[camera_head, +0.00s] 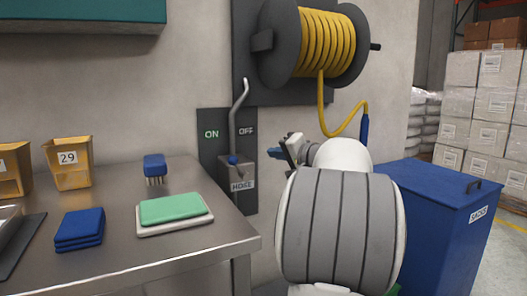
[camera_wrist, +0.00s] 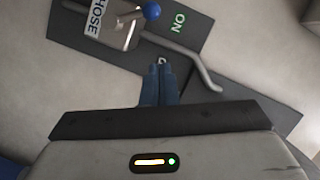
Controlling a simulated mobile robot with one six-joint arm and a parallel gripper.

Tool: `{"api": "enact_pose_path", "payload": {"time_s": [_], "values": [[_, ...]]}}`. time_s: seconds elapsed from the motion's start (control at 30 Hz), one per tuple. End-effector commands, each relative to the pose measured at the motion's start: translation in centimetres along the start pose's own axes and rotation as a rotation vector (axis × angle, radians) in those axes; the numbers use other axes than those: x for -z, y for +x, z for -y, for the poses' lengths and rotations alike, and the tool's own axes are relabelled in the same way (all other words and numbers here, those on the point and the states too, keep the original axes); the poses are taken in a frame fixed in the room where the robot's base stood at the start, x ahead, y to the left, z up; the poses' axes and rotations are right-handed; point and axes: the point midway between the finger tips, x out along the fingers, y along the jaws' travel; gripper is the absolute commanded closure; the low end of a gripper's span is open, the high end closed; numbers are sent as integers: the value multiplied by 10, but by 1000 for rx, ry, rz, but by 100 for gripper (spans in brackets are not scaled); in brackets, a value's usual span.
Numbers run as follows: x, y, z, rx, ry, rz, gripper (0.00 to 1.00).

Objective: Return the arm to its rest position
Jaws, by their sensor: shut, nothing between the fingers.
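My gripper (camera_head: 287,150) is at the end of my raised arm, right of the hose control box and apart from it in the head view. In the wrist view its two blue fingers (camera_wrist: 160,72) are together with nothing between them. Behind them is the dark panel (camera_wrist: 215,60) marked ON, with a second marking partly covered by the fingers. The box labelled HOSE (camera_head: 240,184) has a small blue ball (camera_head: 232,160) and a bent grey bar (camera_head: 236,115) rising from it. The ball also shows in the wrist view (camera_wrist: 151,11).
A steel table (camera_head: 110,230) at left holds yellow bins (camera_head: 70,165), a blue brush (camera_head: 155,166), blue cloths (camera_head: 80,230) and a green pad (camera_head: 172,208). A yellow hose reel (camera_head: 325,43) hangs above my arm. A blue sacks bin (camera_head: 440,215) stands at right.

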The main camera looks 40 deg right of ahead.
Motion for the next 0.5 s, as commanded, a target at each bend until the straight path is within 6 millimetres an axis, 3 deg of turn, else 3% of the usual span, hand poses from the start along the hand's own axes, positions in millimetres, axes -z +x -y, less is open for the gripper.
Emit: {"api": "enact_pose_path", "payload": {"time_s": [0.5], "values": [[-1,-8,0,0,0,2,100]]}}
